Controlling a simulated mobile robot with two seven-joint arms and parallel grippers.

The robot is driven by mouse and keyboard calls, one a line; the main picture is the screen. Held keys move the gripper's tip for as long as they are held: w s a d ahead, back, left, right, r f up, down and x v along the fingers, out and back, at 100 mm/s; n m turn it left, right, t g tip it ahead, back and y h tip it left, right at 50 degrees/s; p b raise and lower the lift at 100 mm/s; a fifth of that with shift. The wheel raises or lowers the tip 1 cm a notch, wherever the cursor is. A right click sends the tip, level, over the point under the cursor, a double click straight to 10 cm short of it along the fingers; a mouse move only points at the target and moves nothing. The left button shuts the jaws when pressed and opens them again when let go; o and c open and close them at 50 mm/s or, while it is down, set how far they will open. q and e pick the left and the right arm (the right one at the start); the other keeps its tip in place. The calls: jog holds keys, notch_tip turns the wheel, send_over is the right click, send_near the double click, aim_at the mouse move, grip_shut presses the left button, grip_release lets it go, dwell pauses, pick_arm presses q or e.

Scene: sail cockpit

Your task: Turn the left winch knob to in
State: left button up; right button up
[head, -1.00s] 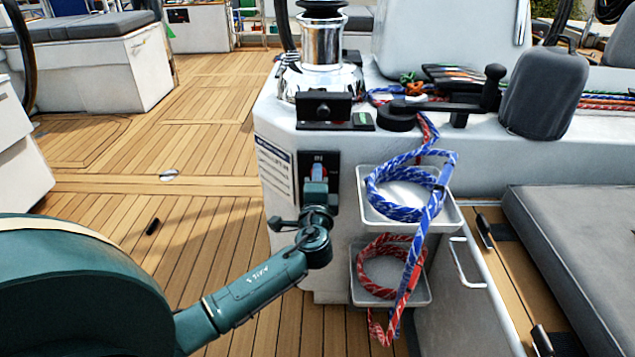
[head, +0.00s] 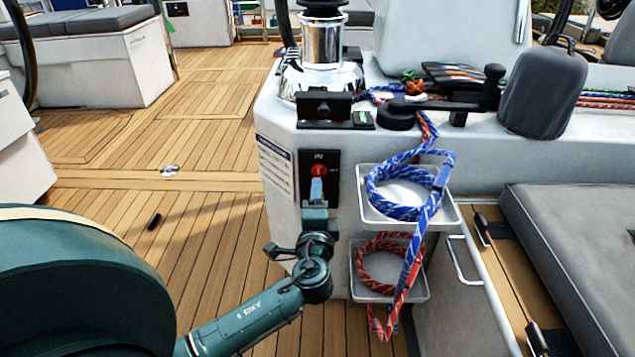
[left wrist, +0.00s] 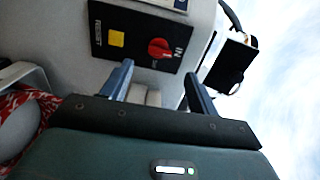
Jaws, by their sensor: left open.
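The left winch knob (head: 318,170) is a round red knob on a black panel (head: 306,178) on the white cockpit side. White lettering that reads IN is above it in the head view, with a smaller label to its right. The red knob (left wrist: 160,48) also shows in the left wrist view, with the panel (left wrist: 138,42) around it. Which way its mark points is too small to tell. My left gripper (head: 317,190) is just below the knob in the head view. In the left wrist view its open fingers (left wrist: 157,74) are apart and empty, short of the knob.
A yellow square (left wrist: 116,39) sits on the same panel. A chrome winch (head: 322,60) stands above. Two white trays with a blue rope (head: 395,212) and a red rope (head: 378,290) are right of the panel. Open teak deck (head: 190,200) lies to the left.

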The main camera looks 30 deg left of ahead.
pick_arm(q)
jog(key=v, duration=0.5)
jog(key=shift+s+d+p, duration=0.15)
jog(key=shift+s+p, duration=0.15)
jog(key=shift+s, duration=0.05)
